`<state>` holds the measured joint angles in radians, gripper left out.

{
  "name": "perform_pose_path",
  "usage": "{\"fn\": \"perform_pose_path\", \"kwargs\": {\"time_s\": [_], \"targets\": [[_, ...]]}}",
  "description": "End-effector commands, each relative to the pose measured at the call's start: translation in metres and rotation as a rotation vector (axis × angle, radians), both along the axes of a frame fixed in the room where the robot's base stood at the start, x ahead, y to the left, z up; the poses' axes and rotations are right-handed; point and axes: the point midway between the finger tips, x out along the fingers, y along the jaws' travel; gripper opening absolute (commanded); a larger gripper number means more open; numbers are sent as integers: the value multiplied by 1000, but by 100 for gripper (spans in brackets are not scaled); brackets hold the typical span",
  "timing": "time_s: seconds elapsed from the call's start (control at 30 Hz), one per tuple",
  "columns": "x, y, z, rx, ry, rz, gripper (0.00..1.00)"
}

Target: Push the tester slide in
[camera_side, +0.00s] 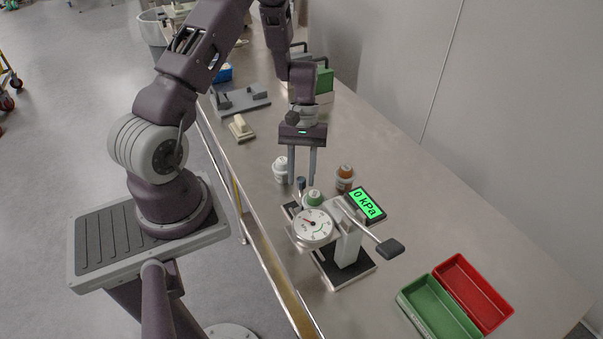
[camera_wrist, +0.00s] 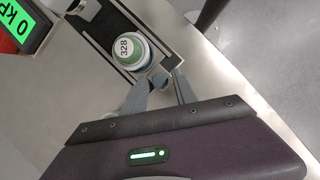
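The tester (camera_side: 348,248) stands on the bench with a round dial (camera_side: 313,226), a green display (camera_side: 367,205) reading 0 kPa and a lever with a dark handle (camera_side: 389,248). A green-capped bottle (camera_wrist: 130,48) marked 328 sits on the slide (camera_wrist: 158,38), at the end nearer my gripper. At that end is a small blue-grey knob (camera_wrist: 159,80), also visible in the side view (camera_side: 301,183). My gripper (camera_side: 302,183) points down over this end. Its two fingers are apart, one on each side of the knob; whether they touch it is unclear.
A white bottle (camera_side: 281,169) and an orange-capped bottle (camera_side: 345,178) stand close to the tester. Green (camera_side: 436,306) and red (camera_side: 474,291) bins are at the front right. A beige block (camera_side: 241,128) and grey fixture (camera_side: 241,99) lie farther back.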

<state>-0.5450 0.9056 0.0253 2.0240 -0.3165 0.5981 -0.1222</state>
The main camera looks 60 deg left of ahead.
Motion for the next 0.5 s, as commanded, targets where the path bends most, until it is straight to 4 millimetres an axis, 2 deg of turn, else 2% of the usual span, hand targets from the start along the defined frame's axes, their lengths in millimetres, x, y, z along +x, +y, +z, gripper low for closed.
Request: {"fn": "perform_pose_path", "kwargs": {"time_s": [0.03,0.13,0.17,0.5], "targets": [[0,0,0,0,0,0,22],[0,0,0,0,0,0,2],[0,0,0,0,0,0,0],[0,0,1,0,0,-1,0]]}}
